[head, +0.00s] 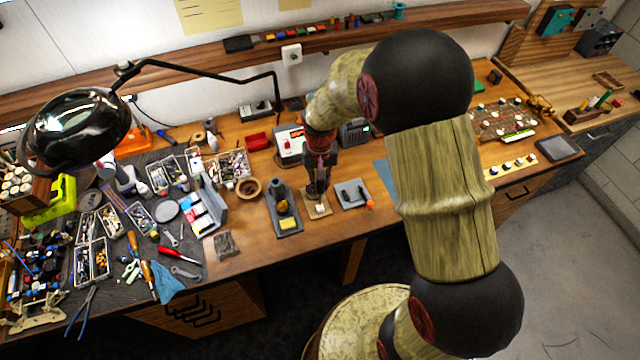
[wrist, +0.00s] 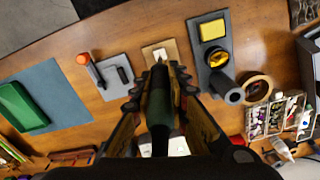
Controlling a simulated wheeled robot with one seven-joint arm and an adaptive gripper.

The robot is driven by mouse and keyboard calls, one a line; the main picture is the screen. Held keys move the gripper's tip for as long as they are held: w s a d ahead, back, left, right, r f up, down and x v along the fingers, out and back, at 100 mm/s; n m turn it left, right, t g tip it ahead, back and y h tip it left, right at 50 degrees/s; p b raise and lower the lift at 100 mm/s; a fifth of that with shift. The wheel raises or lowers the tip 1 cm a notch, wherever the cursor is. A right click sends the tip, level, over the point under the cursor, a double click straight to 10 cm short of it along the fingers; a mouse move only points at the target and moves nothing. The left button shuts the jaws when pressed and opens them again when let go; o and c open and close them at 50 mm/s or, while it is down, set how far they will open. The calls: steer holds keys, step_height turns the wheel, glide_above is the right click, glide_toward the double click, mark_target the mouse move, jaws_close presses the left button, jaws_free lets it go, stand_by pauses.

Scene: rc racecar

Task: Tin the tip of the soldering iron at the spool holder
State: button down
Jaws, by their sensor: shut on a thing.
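My gripper (wrist: 160,103) is shut on the soldering iron (wrist: 159,108), whose dark handle runs between the fingers. Its narrow tip end (wrist: 160,64) points away from me, over a small wooden base. That base, which looks like the spool holder (wrist: 148,50), carries a small pale piece; it also shows in the head view (head: 313,215). In the head view my gripper (head: 318,190) points down just above and behind it. I cannot tell whether the tip touches anything on the base. The spool itself is mostly hidden.
Right of the base in the wrist view stands a grey iron stand (wrist: 204,68) with yellow sponge and upright tube. On the other side is a grey plate (wrist: 106,66) with an orange-capped piece. Tool trays and a lamp (head: 75,130) crowd the bench's left.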

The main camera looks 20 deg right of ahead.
steer(key=shift+r+p, duration=1.15)
steer(key=shift+r, duration=1.1)
